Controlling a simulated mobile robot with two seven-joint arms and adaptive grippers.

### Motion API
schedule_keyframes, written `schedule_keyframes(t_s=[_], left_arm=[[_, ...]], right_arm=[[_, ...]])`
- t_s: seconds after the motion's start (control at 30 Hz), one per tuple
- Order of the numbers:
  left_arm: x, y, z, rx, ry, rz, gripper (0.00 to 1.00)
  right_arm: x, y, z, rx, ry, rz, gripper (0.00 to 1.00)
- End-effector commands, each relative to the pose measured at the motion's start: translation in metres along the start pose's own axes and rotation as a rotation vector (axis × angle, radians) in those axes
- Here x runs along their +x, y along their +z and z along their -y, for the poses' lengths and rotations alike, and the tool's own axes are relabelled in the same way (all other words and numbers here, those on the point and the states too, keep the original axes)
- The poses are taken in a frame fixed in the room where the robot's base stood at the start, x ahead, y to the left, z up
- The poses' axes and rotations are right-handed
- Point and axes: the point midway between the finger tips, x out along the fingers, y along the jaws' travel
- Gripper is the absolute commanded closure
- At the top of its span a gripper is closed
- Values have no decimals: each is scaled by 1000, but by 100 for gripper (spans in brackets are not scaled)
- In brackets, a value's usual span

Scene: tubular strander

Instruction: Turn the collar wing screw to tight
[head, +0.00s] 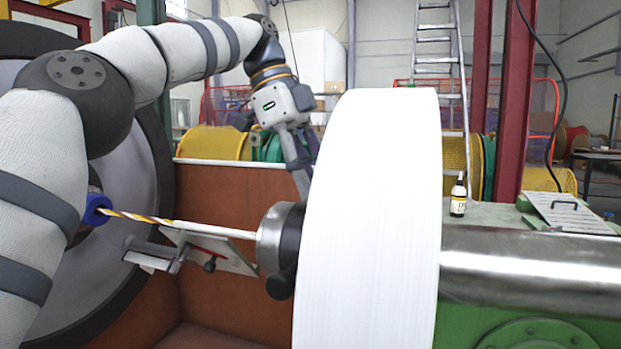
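The collar (271,240), a short steel and black cylinder, sits on the shaft against the left side of a large white reel (368,220). A dark rounded knob (281,284) sticks out at the collar's lower side; I cannot tell whether it is the wing screw. No other wing screw can be made out. My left gripper (302,184) reaches down from above, just over the collar's top and close to the reel's edge. Its fingertips are partly hidden by the reel and seen edge-on, so its opening is unclear. My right gripper is not in view.
A yellow-and-white striped rod (150,217) runs from a blue fitting (96,209) toward the collar. A steel shaft (530,268) extends right. A small bottle (458,196) stands on the green machine bed.

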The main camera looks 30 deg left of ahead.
Motion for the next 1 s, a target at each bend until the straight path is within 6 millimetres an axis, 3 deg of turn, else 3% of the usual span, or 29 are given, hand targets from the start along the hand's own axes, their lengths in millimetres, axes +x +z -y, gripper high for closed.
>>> schedule_keyframes(t_s=[0.47, 0.5, 0.53, 1.0], left_arm=[[0, 0, 0, 15, 7, 1, 86], [0, 0, 0, 15, 7, 1, 56], [0, 0, 0, 15, 7, 1, 50], [0, 0, 0, 7, 4, 1, 50]], right_arm=[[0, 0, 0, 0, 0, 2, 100], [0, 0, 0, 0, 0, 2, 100], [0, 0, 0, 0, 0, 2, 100], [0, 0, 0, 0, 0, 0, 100]])
